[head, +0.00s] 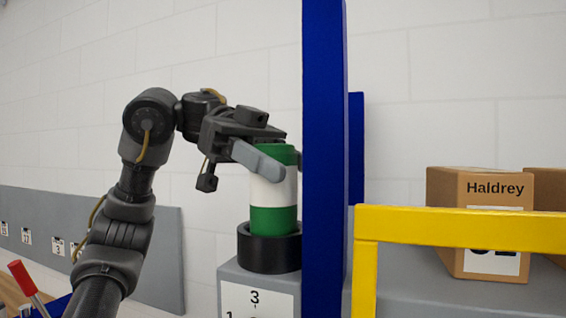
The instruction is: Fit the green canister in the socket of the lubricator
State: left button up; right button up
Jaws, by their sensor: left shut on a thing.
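The green canister (273,192), green with a white band around its middle, stands upright in the head view. Its lower end is at the black ring-shaped socket (268,252) on top of the grey lubricator (257,289), which carries a white label with a "3". The canister's bottom is hidden by the socket rim, so I cannot tell how deep it sits. My left gripper (277,158) is shut on the canister near its top, with a grey finger across its front. My right gripper is not in view.
A blue upright post (323,150) stands just right of the canister. A yellow rail (460,228) and cardboard boxes, one marked "Haldrey" (480,220), are at the right. A grey panel with small labels (150,246) runs along the left wall. A red-handled tool (22,278) shows at lower left.

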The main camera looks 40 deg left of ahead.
pick_arm(q)
jog(key=shift+f+b, duration=0.65)
jog(key=shift+f, duration=0.2)
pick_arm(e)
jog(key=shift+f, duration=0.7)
pick_arm(q)
jog(key=o, duration=1.2)
jog(key=shift+r, duration=0.1)
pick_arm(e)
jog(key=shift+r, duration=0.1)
